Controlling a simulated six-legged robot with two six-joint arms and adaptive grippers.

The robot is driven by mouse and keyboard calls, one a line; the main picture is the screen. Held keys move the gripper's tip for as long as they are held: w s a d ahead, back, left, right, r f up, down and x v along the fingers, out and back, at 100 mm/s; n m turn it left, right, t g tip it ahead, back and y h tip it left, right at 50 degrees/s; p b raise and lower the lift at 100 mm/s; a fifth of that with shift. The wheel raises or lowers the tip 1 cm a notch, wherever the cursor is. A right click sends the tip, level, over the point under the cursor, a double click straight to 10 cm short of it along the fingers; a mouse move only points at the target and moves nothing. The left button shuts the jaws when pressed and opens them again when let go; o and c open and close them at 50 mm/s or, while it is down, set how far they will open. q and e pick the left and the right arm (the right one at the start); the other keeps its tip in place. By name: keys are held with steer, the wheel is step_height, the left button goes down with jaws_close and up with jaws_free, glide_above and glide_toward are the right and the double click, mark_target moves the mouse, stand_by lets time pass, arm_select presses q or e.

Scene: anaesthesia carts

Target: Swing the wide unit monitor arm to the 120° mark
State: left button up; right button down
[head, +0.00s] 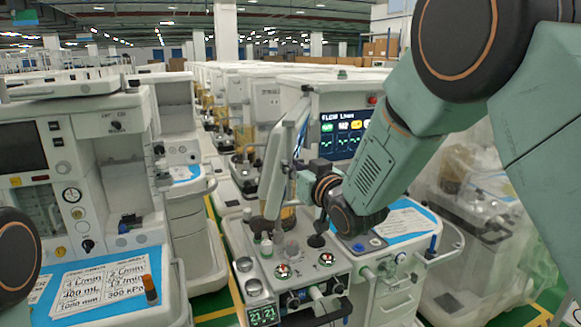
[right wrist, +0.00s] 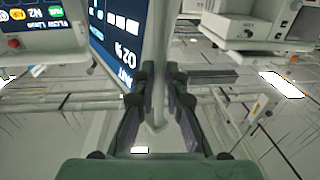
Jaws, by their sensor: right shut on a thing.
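The wide unit's monitor (head: 277,165) is a pale, thin panel on its arm, seen nearly edge-on beside the central cart in the head view. In the right wrist view its lit screen (right wrist: 112,35) shows "O2 %", with a pale edge (right wrist: 157,45) to its right. My right gripper (head: 300,186) reaches in from the right. Its fingers (right wrist: 161,90) stand on either side of that pale edge and are shut on it. The monitor arm's joint is mostly hidden. I cannot make out the 120° mark. My left gripper is out of view.
The central cart has a fixed screen (head: 345,135), knobs and a blue-edged worktop sheet (head: 408,222). Another cart (head: 100,150) stands close at left. A plastic-covered cart (head: 475,190) stands at right. A floor gap (head: 212,270) with yellow lines lies left of the central cart.

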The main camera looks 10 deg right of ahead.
steer(key=shift+a, duration=0.25)
steer(key=c, duration=1.8)
jaws_free()
steer(key=o, duration=0.4)
steer(key=shift+s, duration=0.1)
steer(key=v, duration=1.2)
steer(key=shift+d+r, duration=0.1)
